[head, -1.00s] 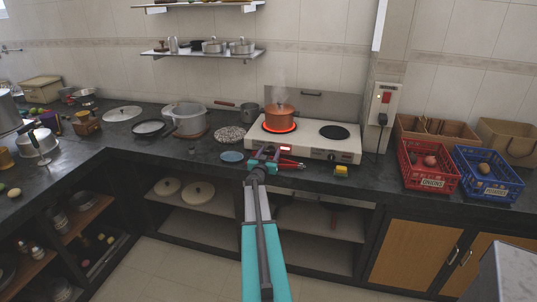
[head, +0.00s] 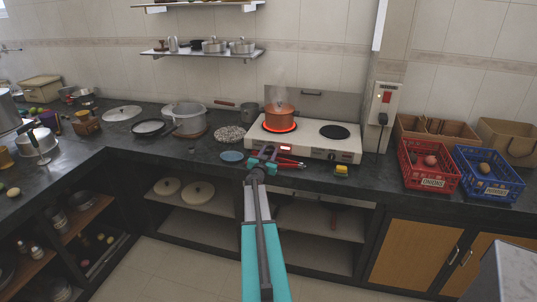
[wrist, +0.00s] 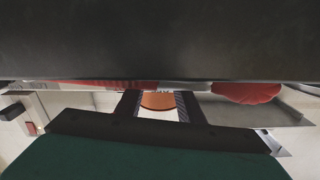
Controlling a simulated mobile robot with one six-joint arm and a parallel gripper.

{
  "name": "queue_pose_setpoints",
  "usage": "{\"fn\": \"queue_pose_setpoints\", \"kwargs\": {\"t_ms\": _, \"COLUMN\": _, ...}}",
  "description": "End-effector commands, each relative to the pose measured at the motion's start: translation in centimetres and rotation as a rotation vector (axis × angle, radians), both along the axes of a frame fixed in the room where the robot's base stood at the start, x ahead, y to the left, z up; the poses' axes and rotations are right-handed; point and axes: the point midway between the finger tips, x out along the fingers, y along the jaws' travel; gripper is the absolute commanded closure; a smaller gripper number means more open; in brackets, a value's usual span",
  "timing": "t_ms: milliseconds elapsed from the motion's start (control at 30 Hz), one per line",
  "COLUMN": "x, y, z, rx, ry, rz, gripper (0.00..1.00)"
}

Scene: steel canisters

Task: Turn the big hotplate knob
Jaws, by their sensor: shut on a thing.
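The white two-plate hotplate (head: 312,135) stands on the dark counter against the tiled wall. Its left plate glows red under an orange pot (head: 279,117) that steams; the right plate (head: 334,132) is dark and empty. My gripper (head: 265,154) is at the left part of the hotplate's front face, shut on the big knob, which my gripper hides in the head view. In the wrist view my two fingers (wrist: 157,106) stand apart, with orange showing between them. Small controls (head: 332,155) show at the right of the front panel, and a lit red display (head: 286,148) near the middle.
Red-handled tongs (head: 289,164) lie close to my gripper on the right, and a yellow sponge (head: 341,170) lies farther right. A blue round dish (head: 232,156) lies to the left. Red (head: 429,165) and blue (head: 487,173) crates stand at the right. An open shelf is below the counter.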

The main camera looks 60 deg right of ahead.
Motion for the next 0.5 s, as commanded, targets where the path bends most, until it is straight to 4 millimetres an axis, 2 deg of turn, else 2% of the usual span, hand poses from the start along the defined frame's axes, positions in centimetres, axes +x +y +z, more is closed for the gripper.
{"fn": "queue_pose_setpoints", "kwargs": {"t_ms": 33, "x": -0.60, "y": -0.22, "z": -0.12, "rx": 0.000, "ry": -0.002, "rz": -0.011, "gripper": 0.88}}
{"fn": "queue_pose_setpoints", "kwargs": {"t_ms": 67, "x": -0.62, "y": -0.22, "z": -0.13, "rx": 0.000, "ry": -0.002, "rz": -0.011, "gripper": 0.61}}
{"fn": "queue_pose_setpoints", "kwargs": {"t_ms": 133, "x": -0.59, "y": -0.22, "z": -0.11, "rx": 0.000, "ry": -0.002, "rz": -0.010, "gripper": 0.49}}
{"fn": "queue_pose_setpoints", "kwargs": {"t_ms": 500, "x": -0.25, "y": -0.01, "z": -0.05, "rx": 0.000, "ry": 0.000, "rz": -0.004, "gripper": 0.47}}
